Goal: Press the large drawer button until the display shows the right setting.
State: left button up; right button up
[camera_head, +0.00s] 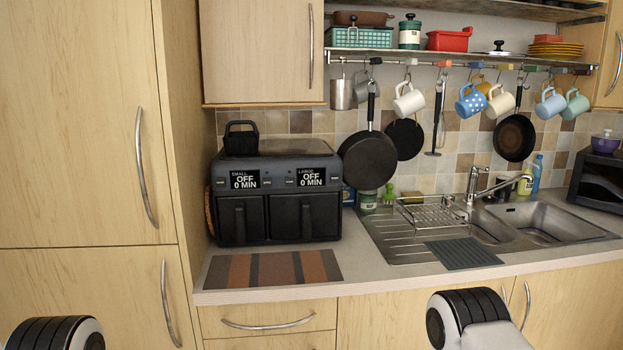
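The black two-drawer air fryer (275,193) stands on the left part of the counter. Its left display (244,178) reads SMALL, OFF, 0 MIN. Its right display (311,177) reads LARGE, OFF, 0 MIN. Small button marks (290,181) show beside the displays, too small to read. Both the small drawer (241,220) and the large drawer (305,215) are closed. Only rounded black-and-white parts of my arms show at the bottom left and bottom right. Neither gripper's fingers are in view, and nothing of mine touches the fryer.
A striped mat (272,269) lies in front of the fryer. A black basket-like item (241,139) sits on top of it. A dish rack (432,210) and sink (530,222) are to the right. Pans and several mugs (409,100) hang above from a rail. A tall cabinet (85,130) is at left.

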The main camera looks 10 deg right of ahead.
grip_shut()
dwell(1.1)
